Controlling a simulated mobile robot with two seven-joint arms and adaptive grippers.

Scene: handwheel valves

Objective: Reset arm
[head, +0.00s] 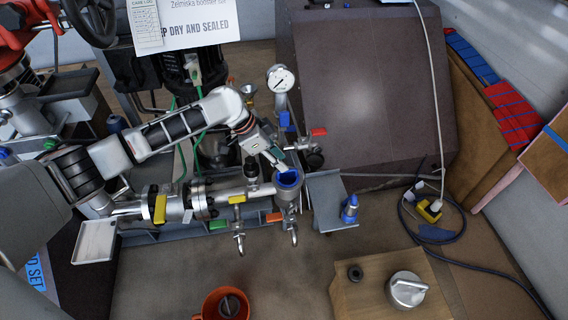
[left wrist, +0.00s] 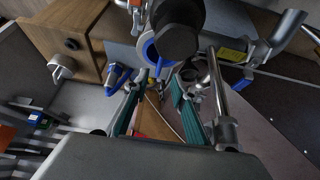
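My left arm comes in from the left over the pipe assembly. My left gripper (head: 277,158) is just above and beside the blue-rimmed open pipe end (head: 289,179). In the left wrist view its two teal-padded fingers (left wrist: 157,92) stand apart with nothing clearly held between them. The metal pipe run (head: 205,199) lies below the arm, with yellow-tagged fittings and small valves. I cannot tell whether a fingertip touches the pipe rim. My right gripper is not in view.
A pressure gauge (head: 281,79) stands behind the gripper, and a large dark cabinet (head: 370,90) is at its right. A wooden block (head: 385,280) and an orange cup (head: 224,304) are in front. Cables lie on the right.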

